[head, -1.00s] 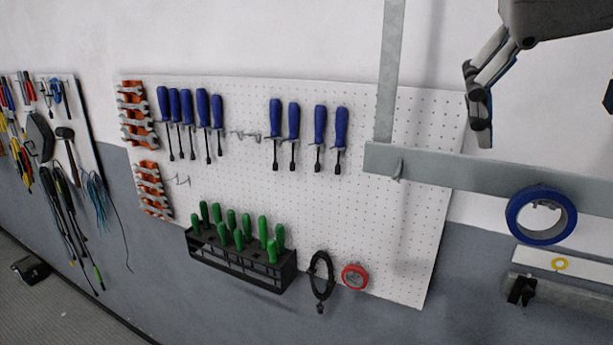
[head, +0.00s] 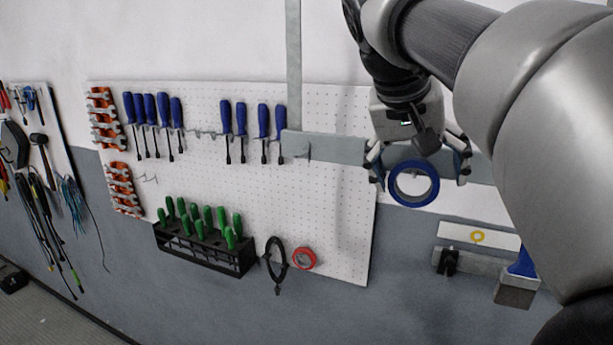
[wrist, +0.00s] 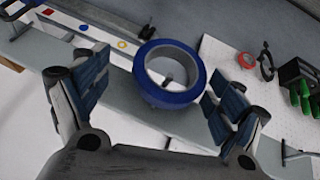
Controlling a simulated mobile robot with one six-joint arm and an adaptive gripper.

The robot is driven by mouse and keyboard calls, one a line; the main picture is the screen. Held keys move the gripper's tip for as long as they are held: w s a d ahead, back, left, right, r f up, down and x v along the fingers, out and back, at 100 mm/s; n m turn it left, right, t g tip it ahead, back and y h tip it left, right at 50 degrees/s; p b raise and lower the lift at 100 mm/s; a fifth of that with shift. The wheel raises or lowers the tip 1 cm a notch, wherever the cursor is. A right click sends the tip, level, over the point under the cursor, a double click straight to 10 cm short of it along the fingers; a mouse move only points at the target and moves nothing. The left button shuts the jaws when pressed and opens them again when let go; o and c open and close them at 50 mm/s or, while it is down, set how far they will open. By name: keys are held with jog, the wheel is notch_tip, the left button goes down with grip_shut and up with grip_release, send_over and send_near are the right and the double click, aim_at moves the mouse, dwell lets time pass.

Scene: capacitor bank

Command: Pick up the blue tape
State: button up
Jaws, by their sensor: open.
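The blue tape (head: 413,184) is a round blue roll with a pale inner ring. It hangs at the grey rail (head: 345,148) on the wall. In the wrist view, the blue tape (wrist: 169,72) lies ahead of and between my two fingers, and a peg shows inside its hole. My gripper (head: 418,170) is open, with one finger on each side of the roll. In the wrist view my gripper (wrist: 155,108) shows a gap between the left finger and the tape; the right finger is close to the tape's edge, and I cannot tell whether they touch.
A white pegboard (head: 330,220) left of the tape holds blue screwdrivers (head: 240,118) and a red tape roll (head: 304,258). A black rack (head: 200,250) holds green-handled tools. Below the blue tape is a white strip with a yellow ring (head: 477,237). A blue-handled brush (head: 517,285) hangs lower right.

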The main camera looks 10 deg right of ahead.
jog(key=shift+f, duration=0.1)
jog(key=shift+w+a, duration=0.15)
jog(key=shift+a, duration=0.55)
jog(key=shift+c, duration=0.2)
jog(key=shift+w+a, duration=0.1)
jog(key=shift+w, duration=0.05)
jog(key=shift+c, duration=0.7)
jog(key=shift+s+d, duration=0.2)
jog(key=shift+d, duration=0.3)
jog(key=c, duration=0.4)
jog(key=shift+a, duration=0.25)
jog(key=shift+c, duration=1.3)
jog(key=shift+d, duration=0.15)
jog(key=c, duration=0.3)
